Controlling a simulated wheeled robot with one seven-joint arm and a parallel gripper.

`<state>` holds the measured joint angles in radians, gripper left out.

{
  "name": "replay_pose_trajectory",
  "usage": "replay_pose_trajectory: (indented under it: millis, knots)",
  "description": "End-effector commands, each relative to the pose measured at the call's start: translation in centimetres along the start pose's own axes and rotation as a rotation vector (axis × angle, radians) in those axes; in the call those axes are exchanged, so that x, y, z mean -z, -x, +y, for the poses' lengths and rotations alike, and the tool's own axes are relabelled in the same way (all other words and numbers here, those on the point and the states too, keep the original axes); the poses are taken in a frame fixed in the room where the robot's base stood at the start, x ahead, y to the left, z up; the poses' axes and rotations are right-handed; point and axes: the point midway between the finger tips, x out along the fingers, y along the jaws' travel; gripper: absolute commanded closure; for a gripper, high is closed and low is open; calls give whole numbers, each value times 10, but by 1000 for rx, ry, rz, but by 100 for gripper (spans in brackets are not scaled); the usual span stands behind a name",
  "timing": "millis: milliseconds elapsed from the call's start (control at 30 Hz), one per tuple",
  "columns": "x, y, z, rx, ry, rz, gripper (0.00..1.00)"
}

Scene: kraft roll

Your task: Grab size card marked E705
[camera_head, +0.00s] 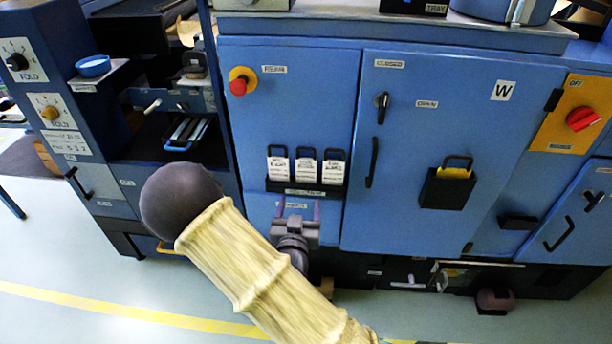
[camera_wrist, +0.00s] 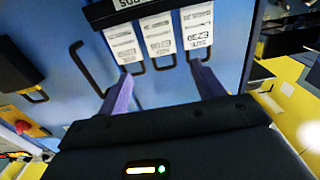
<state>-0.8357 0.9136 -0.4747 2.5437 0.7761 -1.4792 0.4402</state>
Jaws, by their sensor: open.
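Three white size cards with black loop handles stand side by side in a black rack (camera_head: 305,189) on the blue cabinet front. In the wrist view, the middle card (camera_wrist: 158,37) appears to read E705, though the print is small and unclear. The right card (camera_wrist: 197,27) appears to read E230; the left card (camera_wrist: 123,44) is hard to read. My gripper (camera_head: 298,211) is just below the rack in the head view. In the wrist view my gripper (camera_wrist: 160,72) is open and empty, its purple fingers spread to either side of the middle card's handle.
A cabinet door with a long handle (camera_head: 372,162) and a black holder (camera_head: 446,190) are right of the rack. A red knob (camera_head: 238,86) is at upper left. My own arm covers the lower middle of the head view. Open floor lies in front.

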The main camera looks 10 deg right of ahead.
Motion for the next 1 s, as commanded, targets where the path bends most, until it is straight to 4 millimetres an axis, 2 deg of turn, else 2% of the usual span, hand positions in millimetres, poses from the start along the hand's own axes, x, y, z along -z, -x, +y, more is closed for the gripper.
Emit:
replay_pose_trajectory:
  millis: [67, 400, 600, 1000]
  knots:
    - [-2, -6, 1, -2, -2, 2, 33]
    - [1, -68, 1, -2, 1, 2, 33]
    - [0, -97, 1, -2, 1, 0, 33]
    - [0, -102, 1, -1, 1, -1, 33]
